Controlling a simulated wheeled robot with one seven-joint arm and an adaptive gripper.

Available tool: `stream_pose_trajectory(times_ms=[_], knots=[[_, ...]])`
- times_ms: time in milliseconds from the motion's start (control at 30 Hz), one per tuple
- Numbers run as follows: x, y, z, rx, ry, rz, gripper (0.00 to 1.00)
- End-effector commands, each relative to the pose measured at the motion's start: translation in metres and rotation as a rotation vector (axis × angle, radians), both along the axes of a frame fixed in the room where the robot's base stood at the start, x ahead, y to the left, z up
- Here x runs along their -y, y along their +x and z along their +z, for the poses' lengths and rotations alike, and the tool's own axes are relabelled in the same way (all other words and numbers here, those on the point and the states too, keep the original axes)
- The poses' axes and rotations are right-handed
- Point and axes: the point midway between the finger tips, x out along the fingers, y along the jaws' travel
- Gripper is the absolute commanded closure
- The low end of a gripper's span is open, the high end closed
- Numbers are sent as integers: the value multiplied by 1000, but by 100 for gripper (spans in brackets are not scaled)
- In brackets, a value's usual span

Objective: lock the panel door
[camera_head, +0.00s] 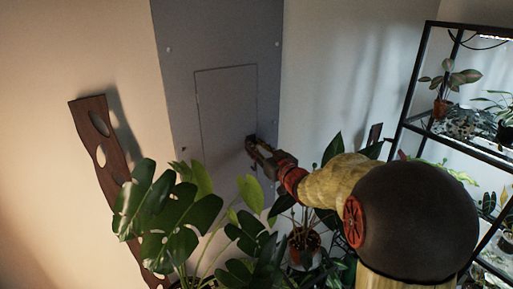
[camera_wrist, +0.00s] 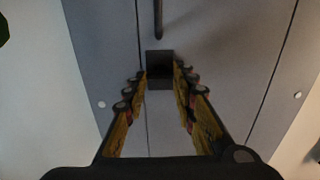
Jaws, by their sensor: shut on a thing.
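The panel door (camera_head: 225,105) is a flat grey rectangle set in a grey wall panel, and it looks flush with it. My gripper (camera_head: 252,146) is at the door's lower right edge. In the wrist view the fingertips of my gripper (camera_wrist: 161,76) are shut on a small dark square block (camera_wrist: 160,62), which seems to be the door's latch or lock. Door seams run along both sides in the wrist view. In the head view my gripper hides the block. I cannot tell the lock's state.
A large-leaved plant (camera_head: 165,215) stands in front below the door. A potted plant (camera_head: 304,240) is beneath my arm. A black shelf rack (camera_head: 409,95) with plants is on the right. A brown board with holes (camera_head: 107,160) leans at the left wall.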

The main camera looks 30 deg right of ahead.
Motion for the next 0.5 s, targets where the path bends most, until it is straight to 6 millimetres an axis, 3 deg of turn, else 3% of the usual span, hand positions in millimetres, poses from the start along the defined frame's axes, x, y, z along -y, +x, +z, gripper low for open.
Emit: stream_pose_trajectory(times_ms=[500], knots=[[-2,0,-4,15,-355,-1,98]])
